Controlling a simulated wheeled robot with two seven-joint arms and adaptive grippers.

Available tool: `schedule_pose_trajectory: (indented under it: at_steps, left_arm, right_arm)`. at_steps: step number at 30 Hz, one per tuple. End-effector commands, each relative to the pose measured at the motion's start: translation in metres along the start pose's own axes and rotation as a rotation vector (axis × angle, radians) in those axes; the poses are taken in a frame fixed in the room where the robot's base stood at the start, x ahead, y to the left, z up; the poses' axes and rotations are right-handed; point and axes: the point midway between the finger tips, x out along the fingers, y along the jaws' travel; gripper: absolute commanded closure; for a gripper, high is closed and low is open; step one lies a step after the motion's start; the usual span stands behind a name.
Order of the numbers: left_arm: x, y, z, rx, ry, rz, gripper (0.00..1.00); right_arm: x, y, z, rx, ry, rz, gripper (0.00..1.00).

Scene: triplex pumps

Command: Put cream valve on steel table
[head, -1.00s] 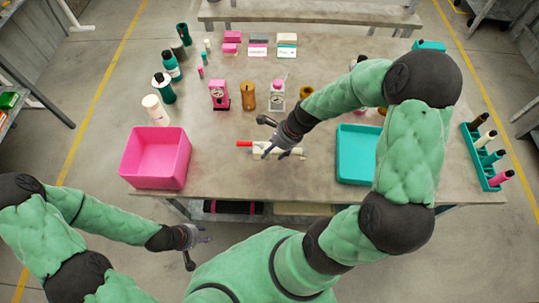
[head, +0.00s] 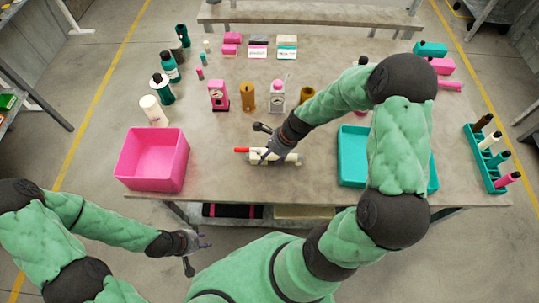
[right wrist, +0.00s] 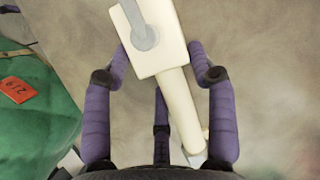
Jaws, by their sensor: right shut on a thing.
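The cream valve (head: 288,158) lies on its side on the steel table (head: 225,178), near the front edge between the pink and teal bins. A red handle (head: 242,150) shows at its left end. My right gripper (head: 264,153) is down at the valve and shut on it. In the right wrist view the valve's square cream body (right wrist: 158,58) sits between my fingers (right wrist: 160,62), with a grey lever on top and a narrower cream pipe towards the palm. My left gripper (head: 207,243) is open and empty, in front of the table.
The pink bin (head: 152,160) stands left and the teal bin (head: 352,165) right. Pink (head: 218,95), ochre (head: 248,96) and pale (head: 278,96) pumps stand behind the valve. Bottles stand back left; a teal rack (head: 490,160) sits at the right edge.

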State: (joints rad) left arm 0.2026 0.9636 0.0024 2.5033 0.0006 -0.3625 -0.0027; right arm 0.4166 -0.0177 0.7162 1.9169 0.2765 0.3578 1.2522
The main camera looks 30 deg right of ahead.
Motion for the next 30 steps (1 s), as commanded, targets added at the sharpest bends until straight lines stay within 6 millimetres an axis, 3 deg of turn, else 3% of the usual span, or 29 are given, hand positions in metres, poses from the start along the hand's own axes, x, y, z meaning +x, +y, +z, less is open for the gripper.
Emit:
schedule_pose_trajectory:
  at_steps: [1, 3, 17, 30]
  left_arm:
    - [0.001, 0.000, 0.000, 0.000, 0.000, 0.000, 0.60]
    - [0.000, 0.000, 0.000, 0.000, 0.000, 0.000, 0.60]
    - [-0.003, 0.001, 0.000, 0.000, 0.000, 0.000, 0.60]
    - [-0.032, 0.011, 0.001, 0.000, 0.000, 0.000, 0.60]
  right_arm:
    - [0.001, 0.000, -0.001, 0.000, 0.000, 0.000, 0.37]
    - [0.001, 0.000, 0.000, 0.000, 0.000, 0.000, 0.19]
    - [-0.007, -0.001, 0.001, 0.002, 0.000, -0.001, 0.19]
    - [-0.088, -0.001, 0.002, 0.001, 0.001, -0.003, 0.19]
